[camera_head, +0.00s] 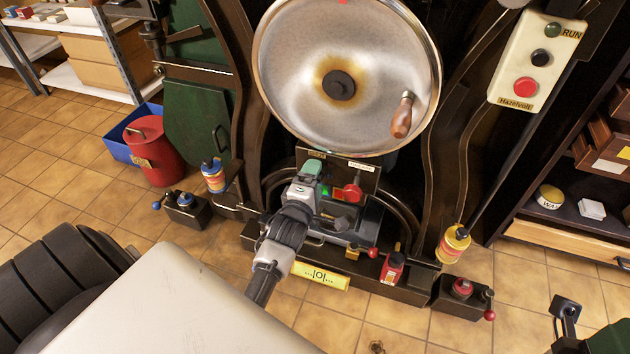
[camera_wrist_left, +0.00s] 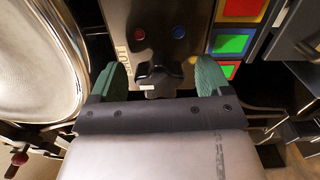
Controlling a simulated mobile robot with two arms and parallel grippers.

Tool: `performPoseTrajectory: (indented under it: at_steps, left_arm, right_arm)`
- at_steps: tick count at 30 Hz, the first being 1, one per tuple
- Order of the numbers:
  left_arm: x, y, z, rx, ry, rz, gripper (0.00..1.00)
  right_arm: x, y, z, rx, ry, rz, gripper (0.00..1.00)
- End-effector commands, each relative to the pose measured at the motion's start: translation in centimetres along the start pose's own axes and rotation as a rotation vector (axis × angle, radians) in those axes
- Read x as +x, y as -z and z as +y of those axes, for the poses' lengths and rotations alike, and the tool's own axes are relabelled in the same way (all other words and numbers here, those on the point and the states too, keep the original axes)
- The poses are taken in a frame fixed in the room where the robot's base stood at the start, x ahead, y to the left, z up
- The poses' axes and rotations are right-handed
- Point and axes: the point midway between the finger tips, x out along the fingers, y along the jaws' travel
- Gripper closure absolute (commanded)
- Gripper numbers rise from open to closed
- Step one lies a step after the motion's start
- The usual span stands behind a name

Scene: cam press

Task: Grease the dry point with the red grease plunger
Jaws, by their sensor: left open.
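My left gripper (camera_head: 309,176) is over the low middle of the press, under the big metal disc. In the left wrist view its green fingers (camera_wrist_left: 156,72) are open, with a black knob-like part (camera_wrist_left: 158,76) between them; I cannot tell whether they touch it. A red-topped unit (camera_head: 462,288) with a red ball lever stands at the press's right foot, and a blue-topped one (camera_head: 184,199) at its left foot. A red knob (camera_head: 352,192) shows right of the gripper. I cannot tell which red part is the grease plunger, and I cannot make out the dry point.
The large disc (camera_head: 300,75) with a wooden handle (camera_head: 402,115) is just above my gripper. A switch box (camera_head: 537,60) hangs upper right. Floor in front is open.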

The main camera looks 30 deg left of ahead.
Motion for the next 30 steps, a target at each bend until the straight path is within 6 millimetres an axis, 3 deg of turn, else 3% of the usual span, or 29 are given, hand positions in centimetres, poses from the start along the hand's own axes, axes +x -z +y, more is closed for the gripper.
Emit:
performPoseTrajectory:
  at_steps: [12,22,30]
  left_arm:
    - [1.05,-0.01,0.0,0.001,0.002,0.0,0.22]
    - [1.02,-0.01,-0.02,0.001,0.002,0.0,0.71]
    - [1.01,-0.02,0.07,0.026,0.002,0.0,0.71]
  right_arm:
    - [0.24,-0.17,0.02,-0.002,0.006,0.012,0.57]
    - [0.24,-0.14,0.01,-0.001,0.006,0.013,0.57]
    - [0.59,0.0,0.01,-0.001,0.005,0.017,0.57]
